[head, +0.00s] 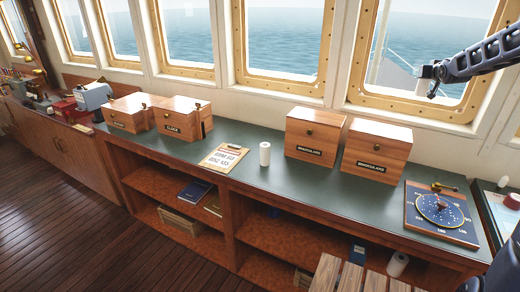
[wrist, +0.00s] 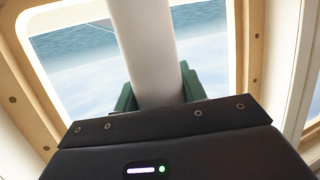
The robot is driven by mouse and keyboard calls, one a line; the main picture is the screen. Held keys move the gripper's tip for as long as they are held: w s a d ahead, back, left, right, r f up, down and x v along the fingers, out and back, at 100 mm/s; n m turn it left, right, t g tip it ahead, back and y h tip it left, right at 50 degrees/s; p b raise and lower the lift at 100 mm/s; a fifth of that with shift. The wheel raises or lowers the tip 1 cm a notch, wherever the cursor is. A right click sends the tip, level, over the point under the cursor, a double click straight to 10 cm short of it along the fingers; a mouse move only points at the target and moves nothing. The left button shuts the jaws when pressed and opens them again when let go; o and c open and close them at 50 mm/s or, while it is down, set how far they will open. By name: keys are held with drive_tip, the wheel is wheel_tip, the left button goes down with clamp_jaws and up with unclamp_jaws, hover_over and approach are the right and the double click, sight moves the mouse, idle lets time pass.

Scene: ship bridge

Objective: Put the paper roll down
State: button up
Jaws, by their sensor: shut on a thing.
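A white paper roll (wrist: 148,50) is between the green fingers of my gripper (wrist: 158,92) in the wrist view. My gripper is shut on it, and the fingers hide part of its sides. In the head view the held roll (head: 423,87) is small at the upper right, in front of a window and well above the counter. A second white roll (head: 265,154) stands upright on the green counter (head: 285,190). A third white roll (head: 396,264) lies on the shelf below, at the right.
Wooden boxes (head: 377,151) stand along the back of the counter. A clipboard (head: 224,156) lies left of the standing roll, and a dial board (head: 440,214) lies at the right. Counter in front of the right boxes is clear. A slatted wooden top (head: 360,279) is nearest.

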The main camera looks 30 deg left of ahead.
drive_tip(key=s+a+r+n+g+y, duration=0.1)
drive_tip(key=a+r+n+g+y, duration=0.15)
drive_tip(key=a+r, duration=1.2)
drive_tip(key=s+a+r+n+g+y, duration=0.1)
drive_tip(key=a+r+n+y, duration=0.2)
drive_tip(key=a+r, duration=1.1)
drive_tip(key=s+a+f+n+g+y, duration=0.1)
drive_tip(key=s+a+f, duration=0.1)
drive_tip(key=a+f, duration=0.8)
drive_tip(key=s+a+f+n+g+y, duration=0.1)
drive_tip(key=s+a+f, duration=0.1)
drive_tip(key=a+f, duration=0.85)
drive_tip(key=s+a+f+n+g+y, duration=0.1)
drive_tip(key=s+a+f, duration=0.5)
drive_tip(key=a+f, duration=0.3)
drive_tip(key=s+a+f+n+g, duration=0.1)
drive_tip(key=s+a+f, duration=0.6)
drive_tip(key=f, duration=0.5)
drive_tip(key=shift+w+a+f, duration=0.1)
drive_tip(key=shift+f, duration=3.25)
drive_tip(key=shift+w+a+f, duration=0.1)
drive_tip(key=shift+a+f, duration=0.05)
drive_tip(key=shift+f, duration=3.25)
drive_tip(key=shift+w+a+f, duration=0.1)
drive_tip(key=shift+f, duration=3.25)
drive_tip(key=shift+f, duration=0.1)
